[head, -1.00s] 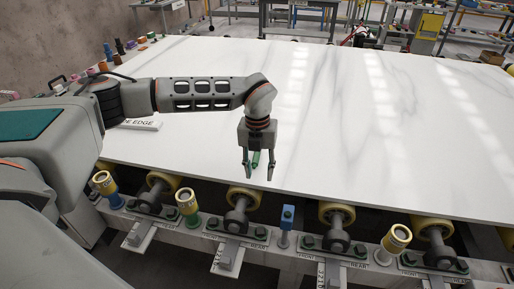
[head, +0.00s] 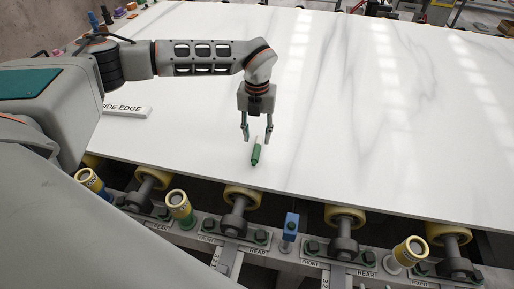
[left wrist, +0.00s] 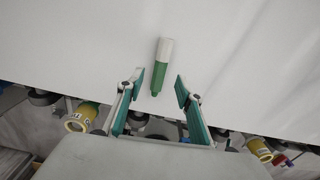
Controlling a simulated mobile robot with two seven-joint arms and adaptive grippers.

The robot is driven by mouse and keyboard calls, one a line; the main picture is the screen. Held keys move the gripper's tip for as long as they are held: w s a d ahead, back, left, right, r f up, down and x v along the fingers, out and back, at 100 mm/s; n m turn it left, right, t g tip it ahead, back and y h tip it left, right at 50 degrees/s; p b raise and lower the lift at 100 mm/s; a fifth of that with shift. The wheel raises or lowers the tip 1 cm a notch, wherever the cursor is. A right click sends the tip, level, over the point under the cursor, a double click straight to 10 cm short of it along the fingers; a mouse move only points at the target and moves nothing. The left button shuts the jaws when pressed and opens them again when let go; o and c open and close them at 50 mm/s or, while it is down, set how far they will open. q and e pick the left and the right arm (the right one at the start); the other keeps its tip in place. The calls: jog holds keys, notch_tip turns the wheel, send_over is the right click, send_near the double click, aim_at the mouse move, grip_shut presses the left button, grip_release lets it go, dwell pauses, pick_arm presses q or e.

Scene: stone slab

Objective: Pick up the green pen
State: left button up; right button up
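The green pen (head: 256,154), green with a white end, lies on the white stone slab (head: 380,120) near its front edge. My left gripper (head: 257,138) is open above the slab, with its fingertips over and slightly behind the pen in the head view. In the left wrist view the pen (left wrist: 160,68) lies ahead of and between the open fingers (left wrist: 159,88), and neither finger appears to touch it. My right gripper is not in view.
Yellow rollers (head: 243,197), yellow-topped posts (head: 180,207) and a blue block (head: 290,225) line the front below the slab. The slab's middle and right are clear.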

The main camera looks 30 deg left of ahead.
aim_at(257, 146)
pick_arm(q)
jog(key=shift+w+f+p, duration=0.15)
jog(key=shift+f+p, duration=0.05)
jog(key=shift+f, duration=1.15)
jog(key=shift+w+f+p, duration=0.1)
jog(key=shift+f+p, duration=0.05)
jog(key=shift+f, duration=1.15)
grip_shut()
